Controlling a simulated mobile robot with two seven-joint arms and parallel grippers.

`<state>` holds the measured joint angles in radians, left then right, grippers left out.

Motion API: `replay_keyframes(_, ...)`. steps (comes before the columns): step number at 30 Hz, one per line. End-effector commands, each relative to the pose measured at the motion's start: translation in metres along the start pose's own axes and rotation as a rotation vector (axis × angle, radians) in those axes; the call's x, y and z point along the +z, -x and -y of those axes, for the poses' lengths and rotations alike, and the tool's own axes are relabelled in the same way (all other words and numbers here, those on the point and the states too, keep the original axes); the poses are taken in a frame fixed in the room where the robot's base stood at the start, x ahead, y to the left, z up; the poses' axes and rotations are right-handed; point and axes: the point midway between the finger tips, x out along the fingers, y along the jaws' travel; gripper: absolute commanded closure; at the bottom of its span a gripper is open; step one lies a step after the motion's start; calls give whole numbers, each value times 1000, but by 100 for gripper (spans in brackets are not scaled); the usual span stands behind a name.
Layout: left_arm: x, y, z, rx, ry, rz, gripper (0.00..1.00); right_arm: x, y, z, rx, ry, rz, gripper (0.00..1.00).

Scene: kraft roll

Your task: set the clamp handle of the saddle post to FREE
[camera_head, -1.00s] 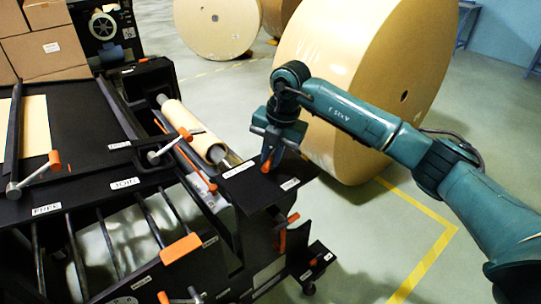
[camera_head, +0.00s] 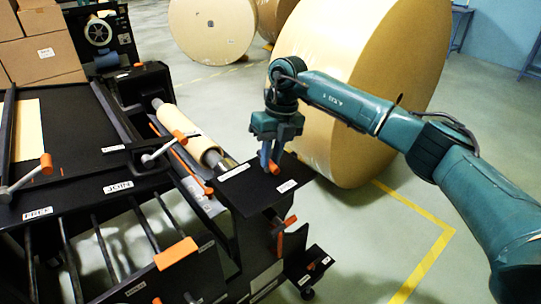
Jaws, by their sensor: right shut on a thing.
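My right gripper (camera_head: 270,163) points down over the black plate (camera_head: 256,190) of the post at the end of the machine, which carries white labels too small to read. Its blue fingers are close together, shut on the clamp handle, which they hide almost wholly. I cannot tell from this view which label the handle points to. My left gripper is not in view.
A thin kraft roll (camera_head: 190,125) on a shaft lies left of the post. A big kraft roll (camera_head: 350,80) stands close behind my right arm. The floor at right is clear.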

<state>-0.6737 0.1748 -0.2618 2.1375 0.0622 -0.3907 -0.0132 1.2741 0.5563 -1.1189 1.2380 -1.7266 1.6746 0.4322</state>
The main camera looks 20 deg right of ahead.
Motion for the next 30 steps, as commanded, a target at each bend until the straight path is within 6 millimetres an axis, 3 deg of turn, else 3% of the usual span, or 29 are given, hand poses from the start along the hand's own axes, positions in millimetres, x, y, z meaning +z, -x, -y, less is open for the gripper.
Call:
replay_keyframes(12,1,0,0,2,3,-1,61,2,2,2,-1,158,-28,100)
replay_keyframes(27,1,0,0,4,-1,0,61,2,2,2,-1,175,-32,100)
replay_keyframes(28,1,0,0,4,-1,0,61,2,2,2,-1,175,-32,81)
replay_keyframes(30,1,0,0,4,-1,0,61,2,2,2,-1,175,-32,76)
